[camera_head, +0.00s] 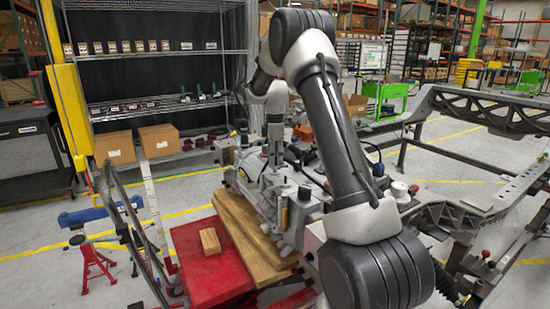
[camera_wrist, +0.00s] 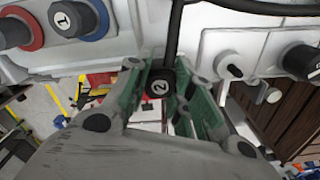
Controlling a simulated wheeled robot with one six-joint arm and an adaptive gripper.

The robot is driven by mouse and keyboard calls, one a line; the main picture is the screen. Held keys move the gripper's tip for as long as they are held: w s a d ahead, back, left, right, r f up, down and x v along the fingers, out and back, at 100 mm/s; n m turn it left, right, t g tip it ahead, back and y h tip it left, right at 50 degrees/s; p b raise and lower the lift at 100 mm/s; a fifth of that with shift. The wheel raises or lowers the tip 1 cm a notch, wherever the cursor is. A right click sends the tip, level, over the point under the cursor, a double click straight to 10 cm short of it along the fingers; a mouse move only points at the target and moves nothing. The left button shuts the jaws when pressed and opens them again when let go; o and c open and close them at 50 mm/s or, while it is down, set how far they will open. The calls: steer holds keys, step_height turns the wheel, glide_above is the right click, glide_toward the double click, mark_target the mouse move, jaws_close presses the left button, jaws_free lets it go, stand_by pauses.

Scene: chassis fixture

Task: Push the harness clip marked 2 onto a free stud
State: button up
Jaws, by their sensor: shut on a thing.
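The harness clip marked 2 (camera_wrist: 159,88) is a small black round piece with a white number disc. It sits between the greenish fingers of my gripper (camera_wrist: 161,72) in the wrist view, and the gripper is shut on it. A dark cable (camera_wrist: 175,30) runs up from beside the clip. A small light stud-like knob with a dark tip (camera_wrist: 232,70) stands on the grey housing to the right, apart from the clip. In the head view my gripper (camera_head: 273,158) is over the grey casting; the clip is too small to tell there.
A piece marked 1 (camera_wrist: 68,18) with a blue ring is at upper left, beside a black cap with a red ring (camera_wrist: 14,30). A dark round fitting (camera_wrist: 302,62) is at right. A red table (camera_head: 190,250) and wooden boards (camera_head: 240,235) lie left of the casting.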

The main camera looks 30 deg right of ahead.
steer(key=shift+f, duration=0.1)
stand_by(0.3)
steer(key=shift+f, duration=0.9)
steer(key=shift+f, duration=0.5)
steer(key=o, duration=0.8)
steer(key=shift+o, duration=0.2)
steer(key=shift+r, duration=3)
